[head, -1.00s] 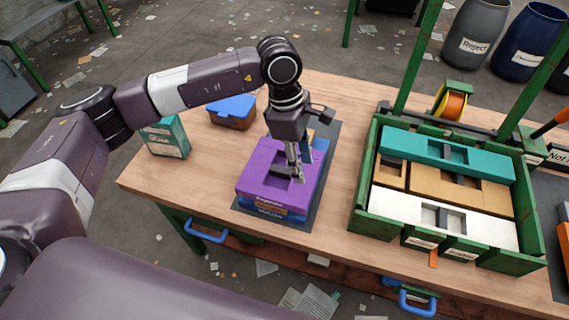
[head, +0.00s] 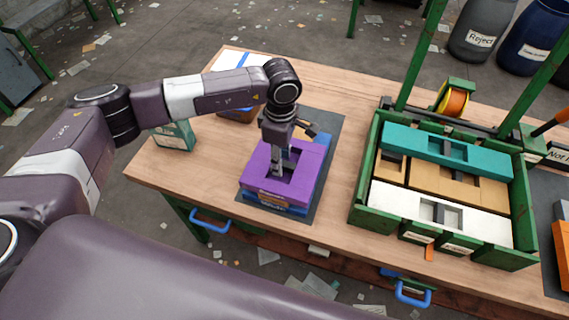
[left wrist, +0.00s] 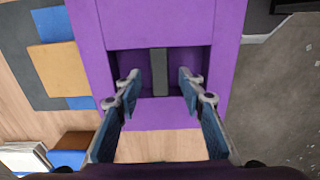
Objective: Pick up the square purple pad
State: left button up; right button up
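The square purple pad (head: 306,156) lies on top of a stack with blue layers on a dark mat (head: 327,125). It has a recess with a dark grip bar (left wrist: 159,72) across it. My left gripper (head: 277,172) points down at this recess. In the left wrist view the gripper (left wrist: 159,80) is open, one finger on each side of the bar, with gaps to both. How deep the fingertips are cannot be told. My right gripper is not in view.
A green tray (head: 363,190) with teal, tan and white pads stands to the right. A teal box (head: 174,137) stands at the left, and a partly hidden container (head: 236,115) sits behind my arm. Bare wood lies between the mat and the tray.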

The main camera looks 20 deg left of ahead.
pick_arm(q)
jog(key=shift+c, duration=0.2)
grip_shut()
jog(key=shift+r, duration=0.2)
notch_tip(320, 180, up, 20)
jog(key=b, duration=0.3)
jog(key=shift+f+b, duration=0.15)
jog(key=shift+b, duration=0.25)
